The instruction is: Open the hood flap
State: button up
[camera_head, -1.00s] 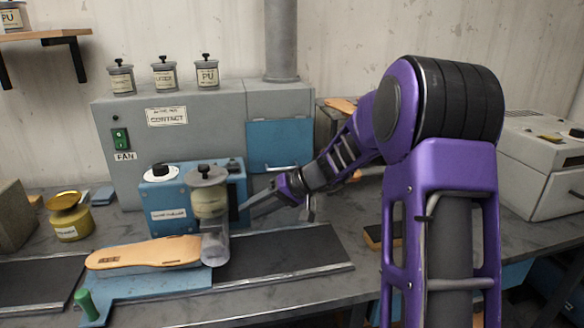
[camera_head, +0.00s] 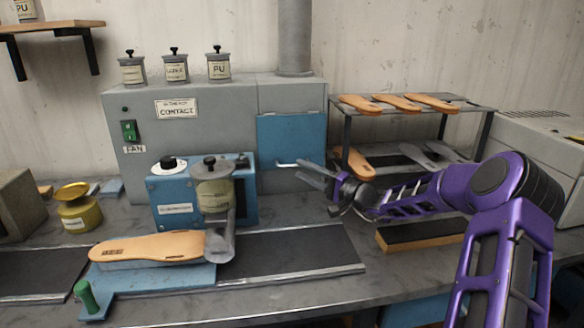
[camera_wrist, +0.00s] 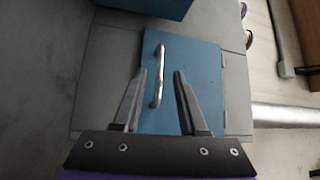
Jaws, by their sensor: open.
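The hood flap (camera_head: 292,140) is a blue panel on the right part of the grey hood and looks shut. Its metal bar handle (camera_head: 286,164) sits near the flap's lower edge. In the wrist view the flap (camera_wrist: 205,85) fills the middle, and its handle (camera_wrist: 158,78) appears between my two fingers. My gripper (camera_head: 306,172) is open, with its fingertips just right of the handle in the head view. The wrist view also shows my gripper (camera_wrist: 160,75) open and empty. I cannot tell whether a finger touches the handle.
A blue machine (camera_head: 165,195) with a jar (camera_head: 214,190) stands left of the flap on the bench. A sandal sole (camera_head: 150,248) lies in front of it. A rack (camera_head: 462,104) with several soles is behind my arm. A brush-like block (camera_head: 420,235) lies below my arm.

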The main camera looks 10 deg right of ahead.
aim_at(292, 166)
jog(key=shift+x, duration=2.4)
jog(key=shift+c, duration=0.2)
grip_shut()
